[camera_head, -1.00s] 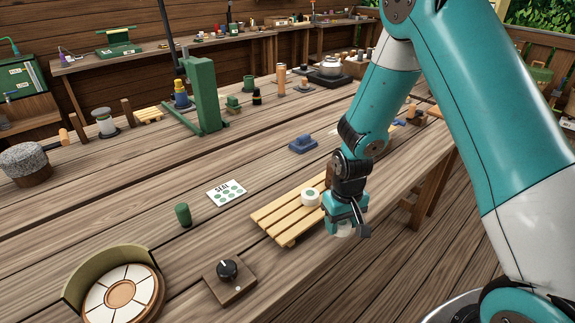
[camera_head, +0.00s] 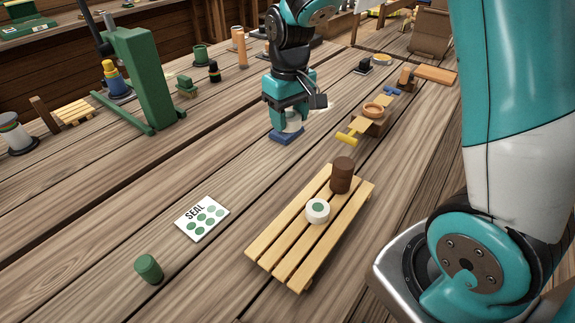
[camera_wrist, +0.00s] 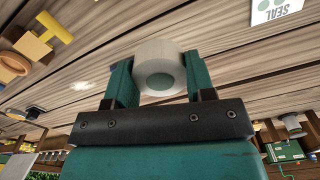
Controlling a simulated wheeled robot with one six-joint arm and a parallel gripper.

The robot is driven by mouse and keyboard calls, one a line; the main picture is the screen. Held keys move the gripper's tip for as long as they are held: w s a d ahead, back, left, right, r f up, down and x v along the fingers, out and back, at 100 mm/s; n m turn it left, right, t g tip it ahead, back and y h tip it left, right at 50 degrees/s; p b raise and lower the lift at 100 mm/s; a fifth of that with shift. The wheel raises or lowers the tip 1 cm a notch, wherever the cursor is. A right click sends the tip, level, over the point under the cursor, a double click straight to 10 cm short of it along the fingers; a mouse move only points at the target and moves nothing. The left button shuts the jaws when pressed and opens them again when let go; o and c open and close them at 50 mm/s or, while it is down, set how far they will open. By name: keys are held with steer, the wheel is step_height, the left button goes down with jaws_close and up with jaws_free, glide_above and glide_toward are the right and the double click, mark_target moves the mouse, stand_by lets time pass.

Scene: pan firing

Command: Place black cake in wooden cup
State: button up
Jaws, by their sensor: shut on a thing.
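My gripper (camera_head: 290,116) is shut on a white round piece (camera_head: 292,126). It holds the piece over or on a blue block (camera_head: 286,137); I cannot tell whether they touch. In the wrist view the white piece (camera_wrist: 152,57) sits between the two green fingers and shows a grey-green disc on its face. A dark brown cylinder (camera_head: 343,174) stands on a slatted wooden rack (camera_head: 272,246), behind a white piece with a green dot (camera_head: 318,211). I cannot tell whether this cylinder is the wooden cup. I cannot pick out a black cake for certain.
A green upright stand (camera_head: 142,78) is at the left. A yellow-handled fixture (camera_head: 347,136) with a small wooden dish (camera_head: 373,109) is to the right. A SEAL card (camera_head: 202,217) and a green cylinder (camera_head: 148,268) lie in front. The boards between are bare.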

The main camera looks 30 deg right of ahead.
mark_target(289, 182)
step_height(289, 182, down, 17)
steer(key=shift+f, duration=0.1)
stand_by(0.3)
steer(key=shift+f, duration=0.15)
steer(key=o, duration=0.9)
